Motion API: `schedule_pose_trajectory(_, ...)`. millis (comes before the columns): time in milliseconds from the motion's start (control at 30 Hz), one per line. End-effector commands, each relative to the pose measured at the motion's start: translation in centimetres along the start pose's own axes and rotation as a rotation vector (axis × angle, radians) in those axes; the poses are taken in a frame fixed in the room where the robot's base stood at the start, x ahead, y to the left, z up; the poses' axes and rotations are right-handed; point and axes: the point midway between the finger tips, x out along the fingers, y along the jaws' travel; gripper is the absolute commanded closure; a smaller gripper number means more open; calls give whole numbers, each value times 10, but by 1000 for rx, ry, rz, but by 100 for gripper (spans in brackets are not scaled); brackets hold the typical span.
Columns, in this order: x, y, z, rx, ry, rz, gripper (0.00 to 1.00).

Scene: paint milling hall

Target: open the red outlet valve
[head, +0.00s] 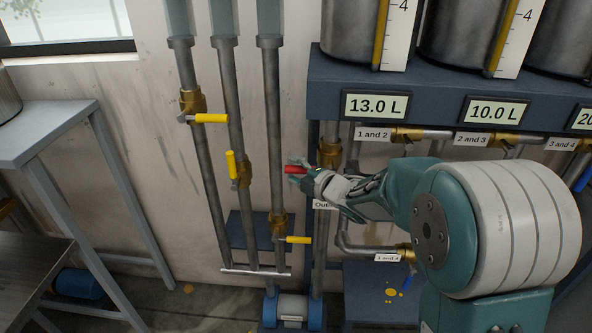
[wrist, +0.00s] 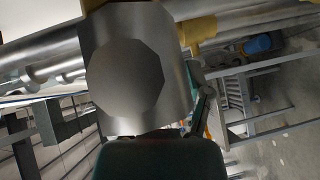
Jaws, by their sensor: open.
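The red outlet valve handle (head: 294,169) points left, roughly level, just left of the brass outlet valve body (head: 330,154) on a vertical pipe. My gripper (head: 312,180) reaches in from the right and is open, with its fingers close around or beside the red handle. I cannot tell whether they touch it. The gripper hides part of the handle and of the "Outlet" label (head: 323,205). In the wrist view a large grey metal part fills the middle, brass shows at the top (wrist: 197,30), and the red handle cannot be made out.
Three pipes with yellow-handled valves (head: 211,118) stand left of the outlet. Tanks rest on a dark frame (head: 430,80) with displays reading 13.0 L and 10.0 L. Labelled brass valves (head: 407,134) sit below. A grey table (head: 50,130) is at left; a blue-ended pump (head: 293,309) is below.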

Motion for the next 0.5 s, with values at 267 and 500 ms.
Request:
schedule_pose_trajectory(267,0,0,0,0,0,0,100)
schedule_pose_trajectory(500,0,0,1,5,0,2,100)
